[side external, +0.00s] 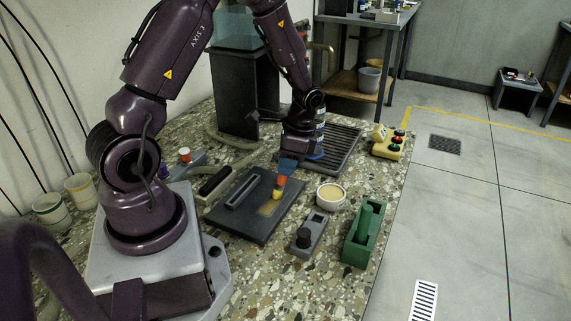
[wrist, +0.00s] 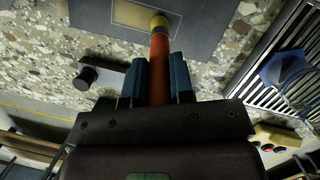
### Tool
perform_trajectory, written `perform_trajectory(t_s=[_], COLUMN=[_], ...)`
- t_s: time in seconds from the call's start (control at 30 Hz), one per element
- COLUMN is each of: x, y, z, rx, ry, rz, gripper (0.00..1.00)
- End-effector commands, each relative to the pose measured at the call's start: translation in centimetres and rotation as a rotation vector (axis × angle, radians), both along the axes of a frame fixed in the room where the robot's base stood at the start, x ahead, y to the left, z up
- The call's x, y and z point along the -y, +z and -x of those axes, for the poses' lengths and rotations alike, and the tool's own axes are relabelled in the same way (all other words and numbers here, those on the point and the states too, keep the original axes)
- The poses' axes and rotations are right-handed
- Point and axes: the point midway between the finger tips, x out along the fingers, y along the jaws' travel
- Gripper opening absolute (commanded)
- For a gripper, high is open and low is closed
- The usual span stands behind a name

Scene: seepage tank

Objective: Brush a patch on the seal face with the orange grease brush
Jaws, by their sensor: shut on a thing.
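My gripper (side external: 287,166) has blue fingers shut on the orange grease brush (side external: 281,181). The brush points down, with a yellow tip. In the wrist view the brush (wrist: 160,70) sits between both fingers (wrist: 160,82). A dark grey slab (side external: 243,217), which looks like the seal face, lies below it with a tan patch (side external: 268,208). The brush tip is at the patch's upper right edge in the side view; I cannot tell whether it touches. The slab (wrist: 190,20) and patch (wrist: 128,14) also show in the wrist view.
A white cup of yellowish paste (side external: 331,195) stands right of the slab. A button box (side external: 388,146) and dark grate (side external: 342,143) lie behind. A black-topped bar (side external: 215,182) is left.

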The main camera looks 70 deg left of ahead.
Motion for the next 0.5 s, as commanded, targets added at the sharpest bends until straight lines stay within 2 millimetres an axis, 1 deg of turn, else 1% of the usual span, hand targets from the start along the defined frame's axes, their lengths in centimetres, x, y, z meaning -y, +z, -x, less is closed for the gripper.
perform_trajectory(t_s=[0.27,0.5], x=[-0.12,-0.89], y=[0.00,-0.03], z=[-0.16,-0.92], rx=[0.000,0.000], ry=[0.000,0.001], rz=[0.000,0.000], gripper=[0.00,0.00])
